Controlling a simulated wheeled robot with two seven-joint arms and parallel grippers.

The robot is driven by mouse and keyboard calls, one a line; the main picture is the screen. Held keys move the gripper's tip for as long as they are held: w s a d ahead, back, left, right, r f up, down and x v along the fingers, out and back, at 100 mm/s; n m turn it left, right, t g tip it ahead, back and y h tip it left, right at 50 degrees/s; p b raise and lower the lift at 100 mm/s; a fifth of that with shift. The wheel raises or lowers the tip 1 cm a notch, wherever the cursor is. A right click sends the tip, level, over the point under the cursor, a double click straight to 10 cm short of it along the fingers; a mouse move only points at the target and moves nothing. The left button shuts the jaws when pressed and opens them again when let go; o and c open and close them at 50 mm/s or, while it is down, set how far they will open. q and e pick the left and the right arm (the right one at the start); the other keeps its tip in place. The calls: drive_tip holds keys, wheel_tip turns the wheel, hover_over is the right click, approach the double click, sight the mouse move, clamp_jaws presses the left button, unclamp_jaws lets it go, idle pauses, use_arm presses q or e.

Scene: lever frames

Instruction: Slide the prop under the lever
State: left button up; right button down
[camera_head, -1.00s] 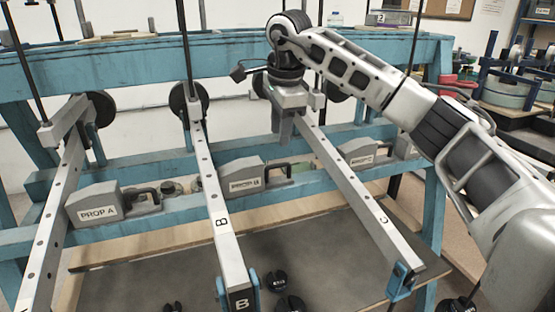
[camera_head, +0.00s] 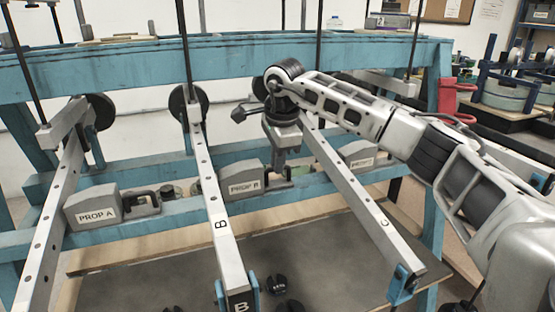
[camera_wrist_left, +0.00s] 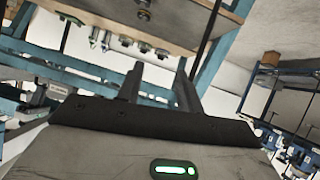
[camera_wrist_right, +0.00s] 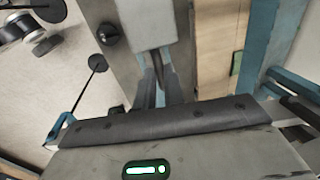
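Three grey props stand on the blue rail: PROP A (camera_head: 98,207) at left, PROP B (camera_head: 243,180) in the middle, and a third prop (camera_head: 358,153) at right, its label hard to read. Three long grey levers slope toward me: the left lever (camera_head: 50,230), lever B (camera_head: 213,205) and lever C (camera_head: 365,205). My right gripper (camera_head: 281,168) points down between levers B and C, by PROP B's handle. In the right wrist view its fingers (camera_wrist_right: 160,92) look apart around a dark bar; contact is unclear. My left gripper (camera_wrist_left: 158,85) is open and empty, outside the head view.
A blue frame beam (camera_head: 130,68) runs behind the levers, with round black weights (camera_head: 188,105) and upright rods. A dark board (camera_head: 190,280) lies below, with small black knobs (camera_head: 277,284). Blue brackets hold the near lever ends.

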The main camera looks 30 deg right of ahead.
sight(231, 171)
drive_tip(key=a+p, duration=0.1)
drive_tip(key=a, duration=0.2)
drive_tip(key=w+a+p, duration=0.1)
drive_tip(key=a, duration=0.2)
drive_tip(key=w+a+p, duration=0.1)
drive_tip(key=a, duration=0.2)
drive_tip(key=shift+w+a+r, duration=0.1)
drive_tip(key=shift+w+a, duration=0.05)
drive_tip(key=shift+a, duration=0.45)
use_arm(q)
drive_tip(key=shift+r, duration=0.55)
use_arm(e)
drive_tip(key=shift+a, duration=0.1)
drive_tip(key=c, duration=1.5)
unclamp_jaws()
drive_tip(key=shift+w+a, duration=0.1)
use_arm(q)
drive_tip(key=shift+a, duration=0.1)
drive_tip(key=shift+r, duration=0.1)
use_arm(e)
drive_tip(key=s+r, duration=0.1)
drive_tip(key=r, duration=0.4)
drive_tip(key=s+r, duration=0.1)
drive_tip(key=r, duration=0.4)
drive_tip(key=s+r, duration=0.1)
drive_tip(key=r, duration=0.4)
drive_tip(key=shift+a+r, duration=0.25)
drive_tip(key=shift+r, duration=0.05)
